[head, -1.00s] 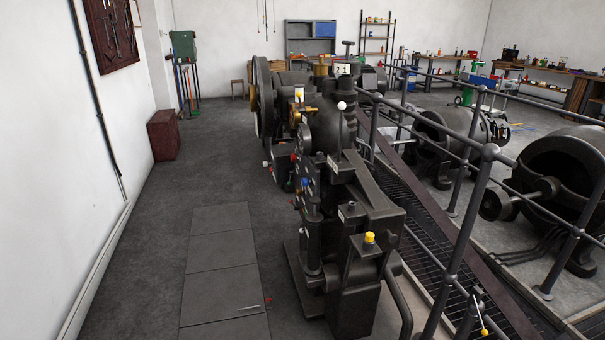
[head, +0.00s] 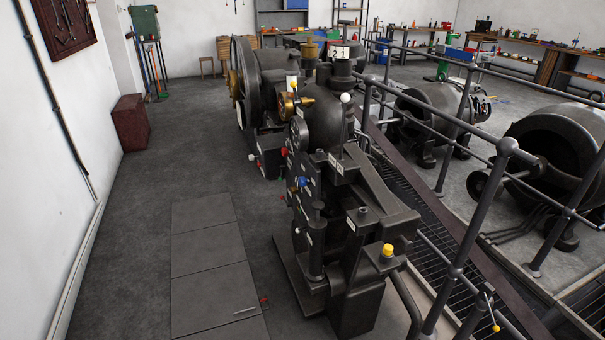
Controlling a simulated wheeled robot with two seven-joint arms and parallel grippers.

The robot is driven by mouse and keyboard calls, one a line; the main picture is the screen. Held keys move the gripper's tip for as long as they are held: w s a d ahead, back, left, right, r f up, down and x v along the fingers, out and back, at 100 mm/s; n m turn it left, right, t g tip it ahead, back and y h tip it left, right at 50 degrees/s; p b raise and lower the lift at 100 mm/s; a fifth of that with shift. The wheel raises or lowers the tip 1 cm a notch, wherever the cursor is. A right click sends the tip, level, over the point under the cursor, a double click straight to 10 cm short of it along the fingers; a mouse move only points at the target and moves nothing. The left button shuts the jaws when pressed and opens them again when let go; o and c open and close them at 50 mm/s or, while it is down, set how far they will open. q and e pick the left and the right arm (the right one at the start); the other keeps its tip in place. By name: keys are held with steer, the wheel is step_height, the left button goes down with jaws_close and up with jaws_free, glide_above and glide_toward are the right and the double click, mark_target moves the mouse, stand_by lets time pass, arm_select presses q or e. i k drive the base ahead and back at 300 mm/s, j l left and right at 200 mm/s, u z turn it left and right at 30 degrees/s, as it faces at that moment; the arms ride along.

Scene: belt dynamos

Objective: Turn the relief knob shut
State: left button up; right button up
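The dark machine (head: 345,200) stands in the middle of the view with several coloured knobs on it. A blue knob (head: 301,182) and a red knob (head: 284,152) are on its left-facing side. A yellow knob (head: 388,249) sits on top of a near box-shaped part, and a white ball knob (head: 345,98) is higher up. I cannot tell which one is the relief knob, as the labels are too small to read. Neither of my grippers is in view.
Open grey floor with flush floor plates (head: 212,265) lies left of the machine. A dark red box (head: 130,122) stands by the left wall. A metal railing (head: 505,146) runs along the right, with dynamos (head: 552,150) beyond it.

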mark_target(301, 180)
steer(key=i+j+z, duration=0.3)
steer(key=i+j, duration=0.2)
steer(key=j, duration=0.2)
steer(key=i+j+z, duration=0.15)
steer(key=j, duration=0.25)
steer(key=i+j+z, duration=0.15)
steer(key=j, duration=0.3)
steer(key=i+j+z, duration=0.15)
steer(key=i+j, duration=0.15)
steer(key=j, duration=0.15)
steer(key=i+j+z, duration=0.15)
steer(key=j, duration=0.3)
steer(key=i+j+z, duration=0.1)
steer(key=j, duration=0.4)
steer(key=i+j+z, duration=0.15)
steer(key=j, duration=0.3)
